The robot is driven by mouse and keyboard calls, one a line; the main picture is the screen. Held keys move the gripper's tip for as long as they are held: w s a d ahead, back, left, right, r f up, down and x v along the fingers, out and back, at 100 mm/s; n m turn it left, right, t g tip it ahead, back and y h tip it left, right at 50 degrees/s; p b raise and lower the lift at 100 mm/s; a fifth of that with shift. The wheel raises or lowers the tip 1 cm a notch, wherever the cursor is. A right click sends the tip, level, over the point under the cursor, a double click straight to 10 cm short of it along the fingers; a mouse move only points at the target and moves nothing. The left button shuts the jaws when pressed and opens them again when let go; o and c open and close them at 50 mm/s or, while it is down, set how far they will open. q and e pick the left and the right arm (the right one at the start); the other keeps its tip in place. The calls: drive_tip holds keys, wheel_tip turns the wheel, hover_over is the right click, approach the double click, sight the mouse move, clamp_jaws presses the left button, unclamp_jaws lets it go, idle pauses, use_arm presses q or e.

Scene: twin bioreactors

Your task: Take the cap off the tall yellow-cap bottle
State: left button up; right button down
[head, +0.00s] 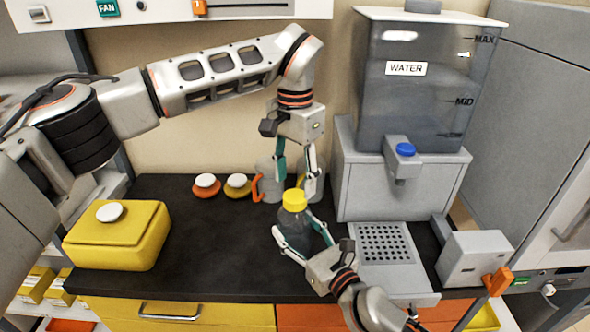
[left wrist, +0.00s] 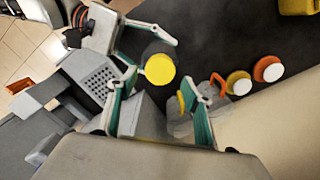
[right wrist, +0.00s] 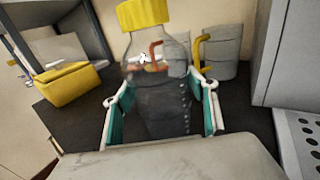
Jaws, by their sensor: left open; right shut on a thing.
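The tall bottle (head: 293,225) stands on the dark counter, clear-topped with dark contents and a yellow cap (head: 294,199) on its neck. It fills the middle of the right wrist view (right wrist: 155,95). My right gripper (head: 303,238) is shut on the bottle's body from the front, with a finger on each side. My left gripper (head: 297,178) points down just above and behind the cap. Its fingers are open and empty. In the left wrist view the cap (left wrist: 160,70) shows close to the fingertips, nearer the left finger, not between closed pads.
A grey water dispenser (head: 405,180) stands right of the bottle, with a drip grid (head: 383,243) in front. Two mugs (head: 268,182) stand behind the bottle. Two small white-topped lids (head: 207,185) lie left of them. A yellow box (head: 118,238) sits at the left.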

sight(295, 196)
use_arm(q)
drive_tip(key=m, duration=0.5)
drive_tip(key=shift+r, duration=0.25)
drive_tip(key=m, duration=0.5)
drive_tip(key=shift+r, duration=0.15)
drive_tip(key=m, duration=0.5)
drive_tip(key=shift+r+m, duration=0.25)
drive_tip(key=shift+m, duration=0.05)
drive_tip(key=m, duration=0.5)
drive_tip(key=shift+r, duration=0.2)
drive_tip(key=m, duration=0.5)
drive_tip(key=shift+r, duration=0.2)
drive_tip(key=m, duration=0.5)
drive_tip(key=shift+r, duration=0.2)
drive_tip(key=m, duration=0.5)
drive_tip(key=shift+r, duration=0.2)
drive_tip(key=m, duration=0.4)
drive_tip(key=shift+r+m, duration=0.2)
drive_tip(key=shift+m, duration=0.2)
drive_tip(key=shift+f+m, duration=0.25)
drive_tip(key=shift+m, duration=0.05)
drive_tip(key=shift+f, duration=3.75)
